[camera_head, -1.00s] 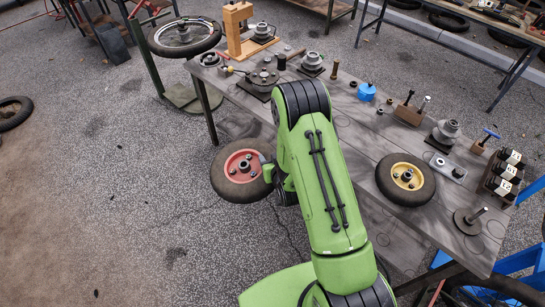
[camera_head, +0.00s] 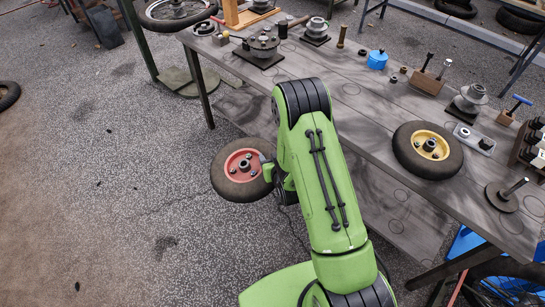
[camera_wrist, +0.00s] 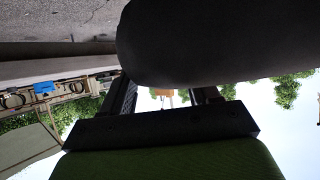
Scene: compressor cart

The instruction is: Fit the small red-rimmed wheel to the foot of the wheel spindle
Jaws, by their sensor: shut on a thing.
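The small red-rimmed wheel (camera_head: 237,173) has a dark tyre and is held in the air left of the table. My gripper (camera_head: 268,172) is shut on its right side; the fingertips are mostly hidden by my arm. In the wrist view the dark tyre (camera_wrist: 215,40) fills the upper right, in front of the gripper fingers (camera_wrist: 163,97). A round plate with a slanted rod (camera_head: 503,195) lies near the right end of the table; I cannot tell whether it is the wheel spindle.
The table (camera_head: 350,118) spans the upper right. It carries a yellow-rimmed wheel (camera_head: 428,149), a blue pot (camera_head: 377,60), a dark round fixture (camera_head: 262,47) and several metal parts. Open paving (camera_head: 120,200) lies left of the wheel. Blue framework (camera_head: 485,262) stands at the lower right.

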